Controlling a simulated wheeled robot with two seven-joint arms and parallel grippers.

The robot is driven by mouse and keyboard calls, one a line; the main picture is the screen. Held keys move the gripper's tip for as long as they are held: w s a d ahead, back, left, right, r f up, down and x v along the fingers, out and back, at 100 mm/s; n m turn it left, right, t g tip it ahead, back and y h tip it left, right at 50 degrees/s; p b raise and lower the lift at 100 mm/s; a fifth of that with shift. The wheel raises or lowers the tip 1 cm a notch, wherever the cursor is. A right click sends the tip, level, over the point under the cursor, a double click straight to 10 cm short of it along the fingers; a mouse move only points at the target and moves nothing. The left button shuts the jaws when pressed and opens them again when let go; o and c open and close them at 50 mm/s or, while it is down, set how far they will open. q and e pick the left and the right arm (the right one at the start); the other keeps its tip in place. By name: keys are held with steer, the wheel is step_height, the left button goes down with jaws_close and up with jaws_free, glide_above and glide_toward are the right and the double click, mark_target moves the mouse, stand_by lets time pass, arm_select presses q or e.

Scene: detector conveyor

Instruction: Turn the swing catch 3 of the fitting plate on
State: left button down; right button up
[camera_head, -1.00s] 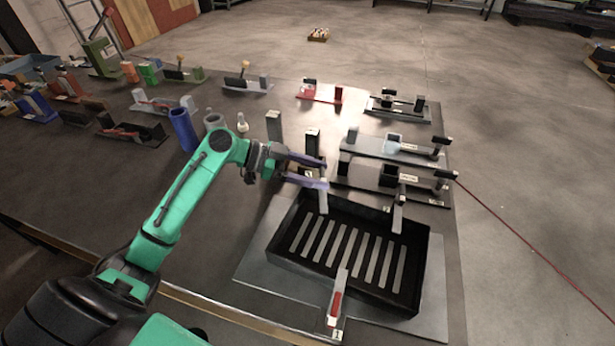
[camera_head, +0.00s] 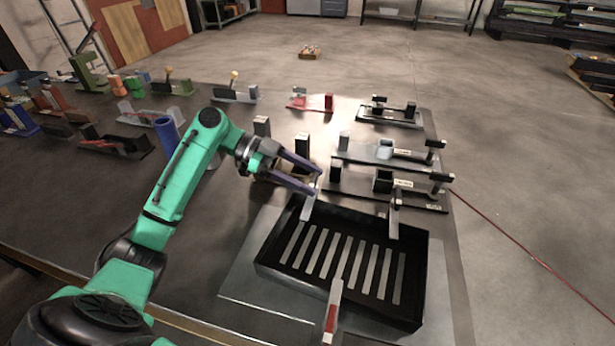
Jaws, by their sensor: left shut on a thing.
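The fitting plate (camera_head: 240,284) is a grey sheet under a black slotted tray (camera_head: 420,290). A grey swing catch (camera_head: 308,208) stands at the tray's back left edge, slanting in the picture. I cannot read its number, and the fingers partly hide its upper end. My left gripper (camera_head: 317,182) is shut on the upper end of this catch. A second catch (camera_head: 394,220) is at the back right edge. A third catch with a red part (camera_head: 333,310) is at the front edge. My right gripper is out of view.
Two long grey fixtures with black blocks, one farther back (camera_head: 360,152) and one nearer (camera_head: 350,186), stand just behind the tray. A blue cylinder (camera_head: 167,135) and several small fixtures stand left and behind. A red line runs across the floor at right.

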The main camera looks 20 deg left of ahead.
arm_select(q)
steer(key=shift+c, duration=0.2)
jaws_free()
steer(key=shift+r, duration=0.1)
steer(key=b+v, duration=0.2)
steer(key=v, duration=1.2)
steer(key=shift+a, duration=0.25)
